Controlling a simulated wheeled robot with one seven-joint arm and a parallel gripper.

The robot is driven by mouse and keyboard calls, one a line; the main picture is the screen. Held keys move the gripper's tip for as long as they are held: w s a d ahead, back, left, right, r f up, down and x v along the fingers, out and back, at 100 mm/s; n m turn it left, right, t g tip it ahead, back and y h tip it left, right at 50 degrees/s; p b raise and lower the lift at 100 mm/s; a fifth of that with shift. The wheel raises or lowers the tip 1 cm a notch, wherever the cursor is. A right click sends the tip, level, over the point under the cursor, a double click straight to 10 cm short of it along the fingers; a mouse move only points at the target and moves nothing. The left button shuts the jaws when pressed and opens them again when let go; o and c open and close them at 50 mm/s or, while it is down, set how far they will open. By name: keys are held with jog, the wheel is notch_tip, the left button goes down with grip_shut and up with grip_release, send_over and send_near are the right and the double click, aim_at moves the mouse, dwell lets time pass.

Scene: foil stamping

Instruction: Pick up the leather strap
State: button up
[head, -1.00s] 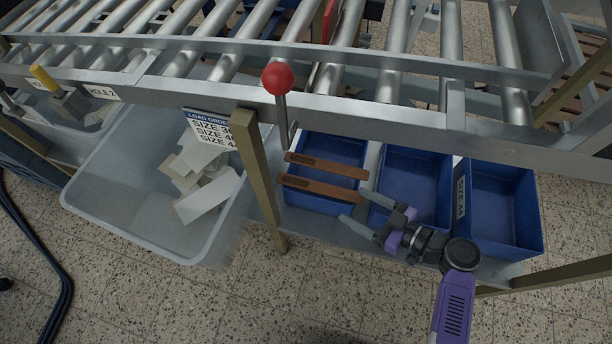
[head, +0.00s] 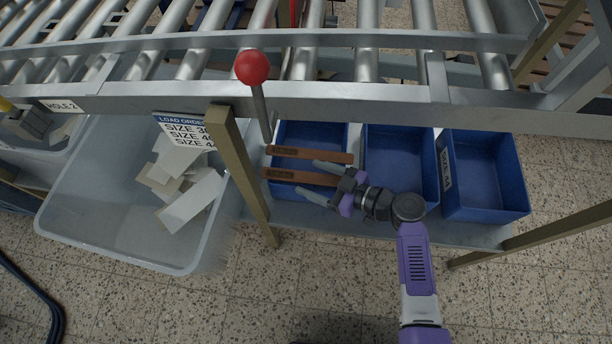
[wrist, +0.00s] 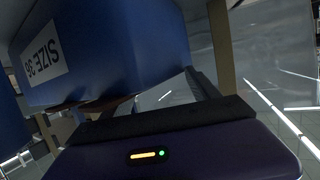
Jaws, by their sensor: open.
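Two brown leather straps lie side by side across the left blue bin (head: 312,199) in the head view: a far strap (head: 310,154) and a near strap (head: 298,177). My gripper (head: 307,177) is open and comes in from the right. In the picture its far finger lies between the two straps and its near finger in front of the near strap. I cannot tell whether either finger touches. The wrist view shows the bin with a SIZE 36 label (wrist: 43,52) close to the gripper. Brown ends (wrist: 107,103) show dimly below it.
Two more blue bins, a middle one (head: 398,206) and a right one (head: 487,211), stand to the right. A post (head: 240,175), a red-knobbed lever (head: 252,68) and the roller conveyor rail (head: 350,91) stand close by.

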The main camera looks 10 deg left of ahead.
grip_shut()
dwell(0.3)
jog(key=shift+r, duration=0.15)
